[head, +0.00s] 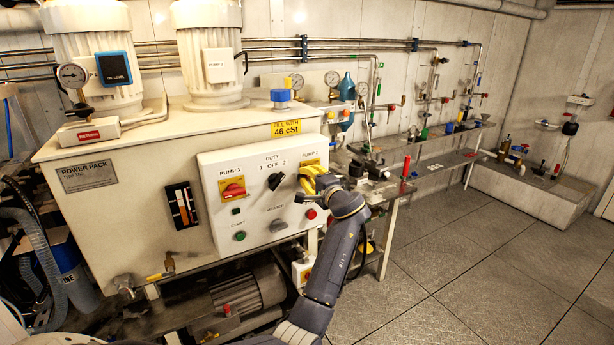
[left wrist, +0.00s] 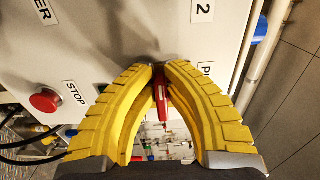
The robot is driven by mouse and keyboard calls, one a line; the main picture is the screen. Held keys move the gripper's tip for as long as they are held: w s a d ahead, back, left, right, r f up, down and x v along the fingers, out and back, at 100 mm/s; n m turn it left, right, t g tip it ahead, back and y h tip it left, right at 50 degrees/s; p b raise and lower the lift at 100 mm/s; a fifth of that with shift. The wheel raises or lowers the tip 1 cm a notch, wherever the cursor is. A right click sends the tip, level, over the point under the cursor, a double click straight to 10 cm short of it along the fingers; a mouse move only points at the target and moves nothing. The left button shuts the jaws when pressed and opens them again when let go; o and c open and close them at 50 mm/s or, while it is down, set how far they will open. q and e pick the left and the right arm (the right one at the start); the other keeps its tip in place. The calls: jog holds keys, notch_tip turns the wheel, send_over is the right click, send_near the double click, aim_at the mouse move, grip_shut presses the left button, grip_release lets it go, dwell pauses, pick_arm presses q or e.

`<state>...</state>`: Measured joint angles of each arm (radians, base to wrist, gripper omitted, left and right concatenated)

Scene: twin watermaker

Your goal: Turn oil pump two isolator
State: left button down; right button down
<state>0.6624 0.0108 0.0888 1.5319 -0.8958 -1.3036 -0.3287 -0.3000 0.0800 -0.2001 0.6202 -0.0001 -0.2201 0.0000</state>
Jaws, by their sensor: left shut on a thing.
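The pump 2 isolator is a red handle (left wrist: 162,96) on the front of the white control panel (head: 262,225). In the left wrist view the handle stands between the two yellow fingers of my left gripper (left wrist: 160,69), which are shut on it near their tips. In the head view my left gripper (head: 312,182) is at the panel's right side, just below the PUMP 2 label, and hides the isolator. My right gripper is not in view.
The pump 1 isolator (head: 233,189), a red handle on a yellow plate, is on the panel's left. The black duty switch (head: 276,181) is close left of my gripper. The red stop button (left wrist: 45,100) is nearby. Open floor (head: 460,260) lies to the right.

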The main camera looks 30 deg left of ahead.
pick_arm(q)
jog(key=c, duration=1.5)
grip_release()
jog(key=shift+o, duration=0.2)
jog(key=v, duration=1.2)
